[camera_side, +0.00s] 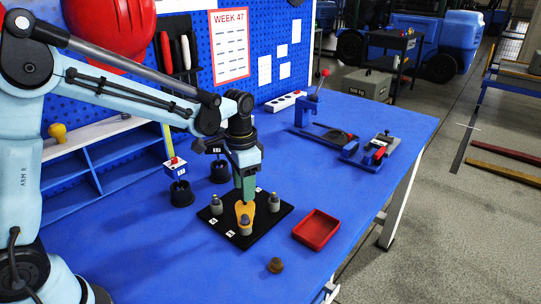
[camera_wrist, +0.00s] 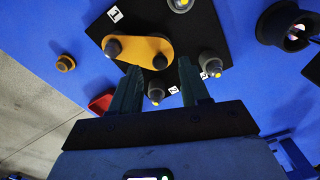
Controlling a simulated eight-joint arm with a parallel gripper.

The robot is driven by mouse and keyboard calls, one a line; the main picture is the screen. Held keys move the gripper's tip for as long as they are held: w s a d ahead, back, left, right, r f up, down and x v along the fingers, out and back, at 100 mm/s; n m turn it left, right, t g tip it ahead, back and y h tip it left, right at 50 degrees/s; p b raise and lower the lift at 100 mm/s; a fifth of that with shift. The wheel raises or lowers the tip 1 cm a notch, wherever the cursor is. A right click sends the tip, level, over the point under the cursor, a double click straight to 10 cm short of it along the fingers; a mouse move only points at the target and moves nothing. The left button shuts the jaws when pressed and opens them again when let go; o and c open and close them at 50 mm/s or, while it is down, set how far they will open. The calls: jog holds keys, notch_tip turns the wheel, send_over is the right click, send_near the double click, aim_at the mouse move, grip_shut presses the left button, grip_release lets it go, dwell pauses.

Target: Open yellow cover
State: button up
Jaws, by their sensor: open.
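The yellow cover (camera_wrist: 138,43) is a rounded, elongated plate on a black board (camera_wrist: 205,35). In the wrist view, dark grey knobs show at its left end and near its right end. In the side view the cover (camera_side: 240,209) is partly hidden by my gripper (camera_side: 245,200). Grey posts with yellow tops (camera_wrist: 210,62) stand around it on the board, which carries small white number labels. In the wrist view my gripper (camera_wrist: 160,75) is open, its two green fingers apart with nothing seen held between them. I cannot tell whether the fingers touch anything.
A red tray (camera_side: 317,231) and a small brown knob (camera_side: 275,265) lie on the blue table near the board. Black cups (camera_side: 181,194) stand behind it to the left. Blue fixtures (camera_side: 320,119) stand farther back.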

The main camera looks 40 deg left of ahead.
jog(key=shift+f, duration=1)
grip_shut()
